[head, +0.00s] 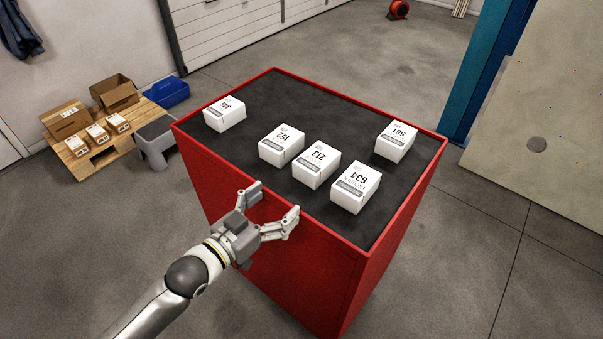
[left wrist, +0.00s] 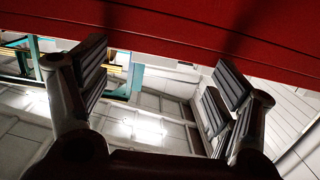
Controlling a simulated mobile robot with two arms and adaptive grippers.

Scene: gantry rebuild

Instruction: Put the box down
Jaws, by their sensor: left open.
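Several white boxes stand on the black top of a red cabinet (head: 290,85). They are box 152 (head: 281,146), box 213 (head: 316,164), box 634 (head: 355,187), box 561 (head: 396,141) and, at the far left, a box whose number is hard to read (head: 225,114). My left gripper (head: 276,204) is open and empty, in front of the cabinet's near side. In the left wrist view the two fingers (left wrist: 160,95) are spread with nothing between them, and the red cabinet side (left wrist: 190,25) fills the top. My right gripper is not in view.
A pallet (head: 92,160) with cartons stands on the floor at left, beside a blue crate (head: 167,92) and a grey step stool (head: 156,140). A blue post (head: 480,75) rises behind the cabinet's right. The cabinet top has free room at its back middle.

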